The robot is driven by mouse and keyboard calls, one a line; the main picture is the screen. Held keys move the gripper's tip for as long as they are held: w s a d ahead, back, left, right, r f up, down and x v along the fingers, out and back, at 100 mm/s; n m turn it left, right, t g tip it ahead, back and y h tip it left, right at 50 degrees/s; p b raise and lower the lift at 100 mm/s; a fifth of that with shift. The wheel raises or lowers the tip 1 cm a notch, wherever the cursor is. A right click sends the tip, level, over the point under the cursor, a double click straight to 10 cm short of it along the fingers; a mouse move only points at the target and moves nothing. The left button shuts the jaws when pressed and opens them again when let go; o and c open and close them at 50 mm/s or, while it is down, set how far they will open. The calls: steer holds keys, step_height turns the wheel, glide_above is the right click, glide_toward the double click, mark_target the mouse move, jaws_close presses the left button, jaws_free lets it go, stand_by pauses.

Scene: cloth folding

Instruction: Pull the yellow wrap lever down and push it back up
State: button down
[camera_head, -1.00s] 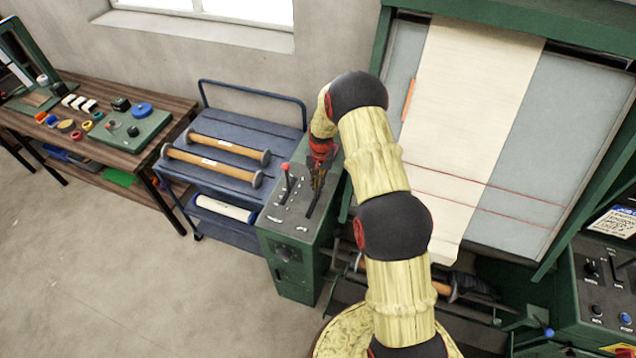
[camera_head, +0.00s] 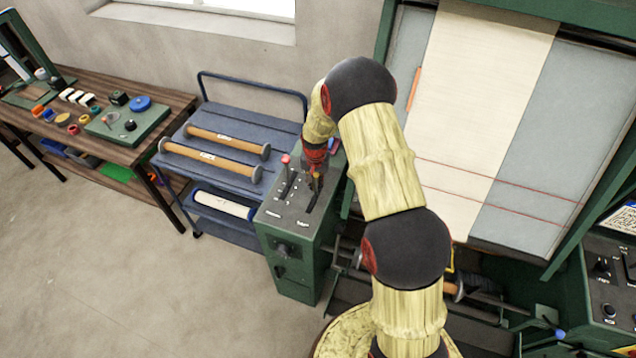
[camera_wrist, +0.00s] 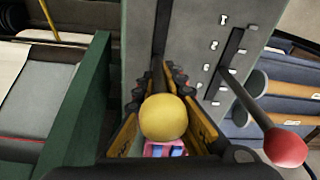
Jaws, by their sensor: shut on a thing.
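The yellow lever knob (camera_wrist: 163,118) sits between the fingers of my gripper (camera_wrist: 160,125) in the wrist view. The fingers are shut on it from both sides. The lever's shaft is mostly hidden behind the knob and fingers. In the head view my gripper (camera_head: 317,180) is over the right slot of the grey control panel (camera_head: 297,207) on a green cabinet. A red-knobbed lever (camera_head: 286,160) stands just left of my gripper, apart from it. Its red ball (camera_wrist: 284,147) is at the right in the wrist view.
A blue cart (camera_head: 235,112) with wooden rollers stands left of the cabinet. A wooden bench (camera_head: 170,110) with small parts is farther left. The large green-framed machine with a cream sheet (camera_head: 480,110) is at the right. The floor at the lower left is clear.

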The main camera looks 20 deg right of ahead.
steer(key=shift+s+a+f+b, duration=0.3)
steer(key=shift+s+a, duration=0.2)
steer(key=shift+s, duration=0.1)
steer(key=shift+s+a+f+b, duration=0.2)
steer(key=shift+s+a+b, duration=0.1)
steer(key=shift+s+a, duration=0.25)
steer(key=c, duration=2.5)
jaws_free()
steer(key=shift+o, duration=1.1)
steer(key=shift+s+d, duration=0.1)
steer(key=shift+d, duration=0.05)
steer(key=o, duration=0.4)
steer(key=shift+f, duration=0.1)
steer(key=shift+w, duration=0.2)
steer(key=shift+r, duration=0.3)
steer(key=s+a+r+p, duration=0.2)
steer(key=r, duration=0.3)
steer(key=s+a+r+p, duration=0.3)
steer(key=r, duration=0.3)
steer(key=shift+s+r, duration=0.25)
steer(key=shift+r, duration=0.05)
